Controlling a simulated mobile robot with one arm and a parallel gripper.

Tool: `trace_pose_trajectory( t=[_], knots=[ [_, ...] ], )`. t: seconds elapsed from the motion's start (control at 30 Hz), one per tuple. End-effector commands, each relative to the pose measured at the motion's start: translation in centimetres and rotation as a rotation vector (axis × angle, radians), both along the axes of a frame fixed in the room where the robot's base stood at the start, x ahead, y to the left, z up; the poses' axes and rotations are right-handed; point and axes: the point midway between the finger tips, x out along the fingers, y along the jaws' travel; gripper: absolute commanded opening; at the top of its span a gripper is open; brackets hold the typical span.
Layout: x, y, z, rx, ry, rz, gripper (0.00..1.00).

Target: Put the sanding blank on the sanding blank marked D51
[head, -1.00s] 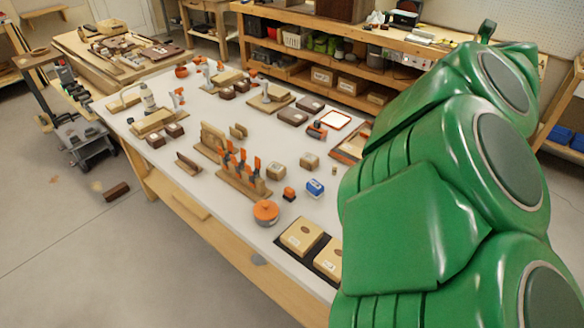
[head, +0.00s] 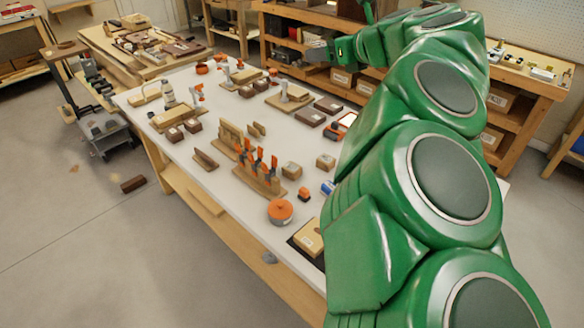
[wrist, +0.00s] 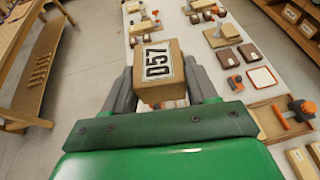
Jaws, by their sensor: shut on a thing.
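My gripper (wrist: 162,95) is shut on a tan wooden block (wrist: 160,66) with a white label reading D57, which looks like a sanding blank. In the head view my gripper (head: 320,52) is above the far side of the bench, and the block in it is hard to make out. Two small tan blocks (head: 292,170) (head: 325,162) stand mid-table. Brown blocks (wrist: 231,32) lie on the table in the wrist view. I cannot read D51 on anything in view.
The long white table (head: 225,190) holds a rack of orange-handled clamps (head: 262,172), an orange round container (head: 280,211) and a tan labelled block (head: 308,237) at the near end. Shelving (head: 300,70) stands behind. My arm hides the table's right side.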

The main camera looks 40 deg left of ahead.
Motion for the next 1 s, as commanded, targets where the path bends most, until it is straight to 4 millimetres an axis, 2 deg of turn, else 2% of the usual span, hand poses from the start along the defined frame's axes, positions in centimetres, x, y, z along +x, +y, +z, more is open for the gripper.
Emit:
trace_pose_trajectory(
  t=[0.1,0.43,0.87,1.0],
  knots=[
    [-1.4,1.0,0.4,0.000,-0.002,0.050,0.26],
    [-3.6,2.5,0.7,0.000,0.001,0.128,0.26],
    [-3.5,2.4,-2.2,0.000,0.001,0.124,0.26],
    [-3.5,2.5,-4.1,0.001,0.002,0.125,0.26]
  ],
)
